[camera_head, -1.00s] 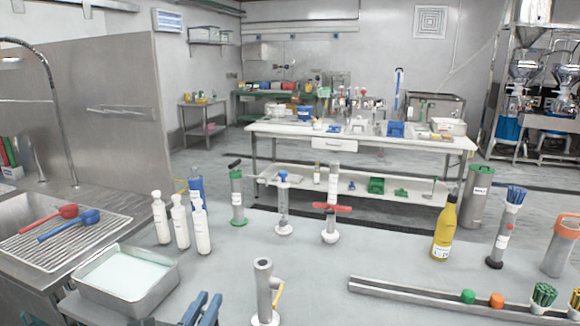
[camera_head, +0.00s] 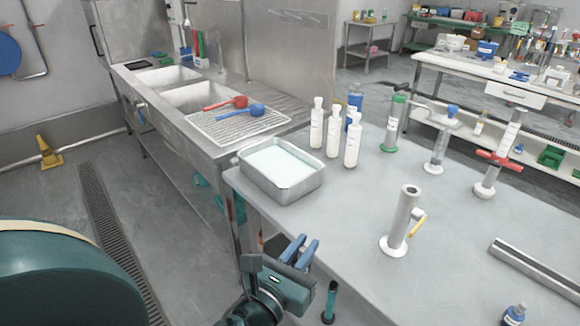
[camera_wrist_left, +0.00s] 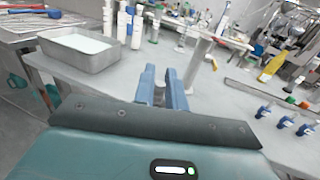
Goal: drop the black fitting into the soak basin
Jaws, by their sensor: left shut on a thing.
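The soak basin (camera_head: 300,187) is a grey metal tray of pale, milky liquid at the left end of the bench. It also shows at the upper left of the left wrist view (camera_wrist_left: 98,60). My left gripper (camera_head: 296,250), with blue fingers, is in front of the bench's near edge, below the basin in the head view and apart from it. Its fingers are shut on a small dark piece, seen between them in the left wrist view (camera_wrist_left: 159,94); it looks like the black fitting, mostly hidden by the fingers. My right gripper is not in view.
White bottles (camera_head: 334,134) stand just right of the basin. A sink counter with a drainboard (camera_head: 225,128) lies beyond the basin to the left. The bench between basin and cylinder is clear.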

